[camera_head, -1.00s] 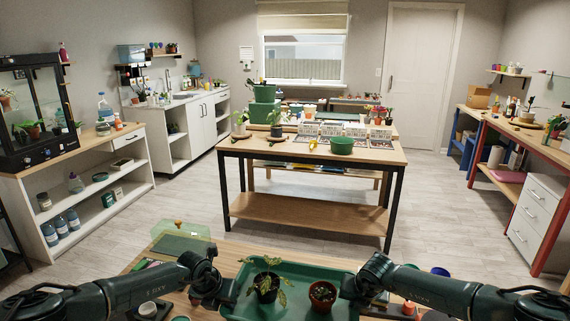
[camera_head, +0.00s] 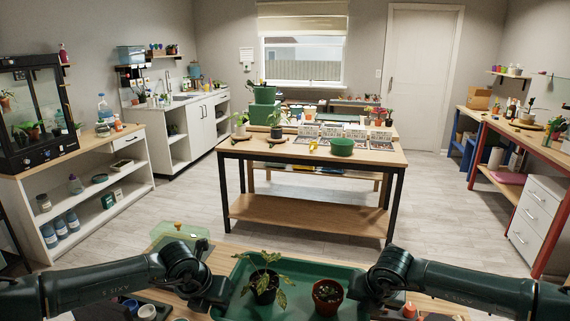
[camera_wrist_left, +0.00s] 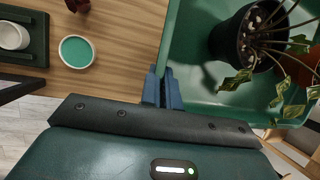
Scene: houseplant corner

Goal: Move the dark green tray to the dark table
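The dark green tray (camera_head: 308,267) is in front of me in the head view, above the wooden worktop. It carries a leafy plant in a black pot (camera_head: 265,290) and a small plant in a terracotta pot (camera_head: 327,295). My left gripper (camera_head: 222,291) is at the tray's left rim; in the left wrist view its blue fingers (camera_wrist_left: 162,88) are closed on that rim. My right gripper (camera_head: 362,287) is at the right rim and appears closed on it, its fingertips mostly hidden. A black-framed table (camera_head: 230,150) with a wooden top stands ahead.
The black-framed table bears plants, white boxes and a green bowl (camera_head: 342,147); its front left top has some bare space. Open floor (camera_head: 180,200) lies between it and my worktop (camera_head: 217,258). A white shelf unit (camera_head: 130,185) stands left, a red-framed bench (camera_head: 545,150) right.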

